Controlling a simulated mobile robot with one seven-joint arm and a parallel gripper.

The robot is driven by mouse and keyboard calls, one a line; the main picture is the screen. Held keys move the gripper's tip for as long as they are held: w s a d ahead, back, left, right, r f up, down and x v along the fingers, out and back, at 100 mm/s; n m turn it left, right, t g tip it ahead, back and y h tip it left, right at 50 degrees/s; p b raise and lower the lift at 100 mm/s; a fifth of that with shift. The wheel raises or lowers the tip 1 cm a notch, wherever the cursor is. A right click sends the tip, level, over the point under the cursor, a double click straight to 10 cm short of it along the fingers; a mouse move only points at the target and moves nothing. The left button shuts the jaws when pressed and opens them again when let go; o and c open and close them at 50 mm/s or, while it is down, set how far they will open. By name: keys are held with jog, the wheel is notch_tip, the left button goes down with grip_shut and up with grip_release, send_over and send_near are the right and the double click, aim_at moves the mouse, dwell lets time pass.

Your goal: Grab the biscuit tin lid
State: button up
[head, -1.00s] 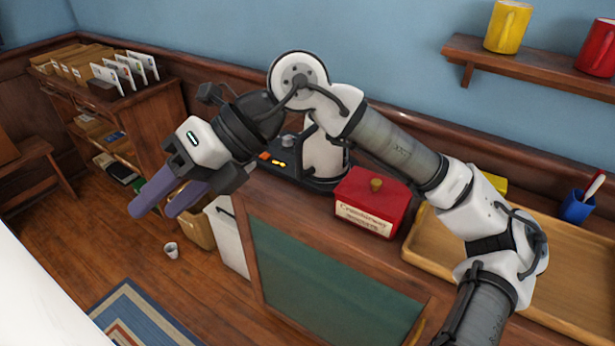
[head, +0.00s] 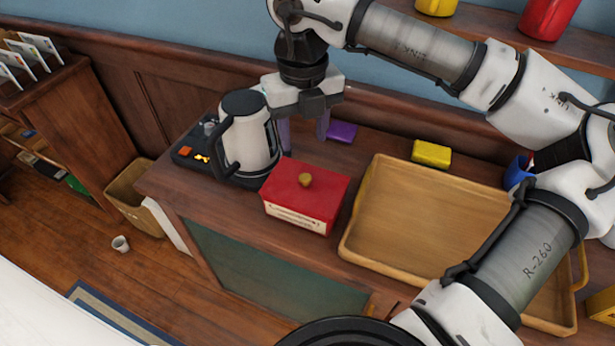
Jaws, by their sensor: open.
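The biscuit tin is a red box with a cream label (head: 294,219) on its front, standing on the wooden counter. The fingers are not touching the lid as far as I can see. The lower end of the left finger is partly hidden near the kettle and tin.
A white and dark kettle (head: 247,140) stands close left of the tin on a dark base. A wooden tray (head: 420,215) lies close to the right. A purple block (head: 341,132) and a yellow block (head: 431,153) lie behind. A shelf with mugs (head: 549,17) is above.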

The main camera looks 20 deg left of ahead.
send_over(305, 177)
notch_tip(305, 177, down, 5)
jog(key=shift+a+p, duration=0.1)
jog(key=shift+p, duration=0.25)
jog(key=shift+f+p, duration=1.05)
jog(key=shift+f, duration=1.7)
jog(key=shift+c, duration=0.2)
grip_shut()
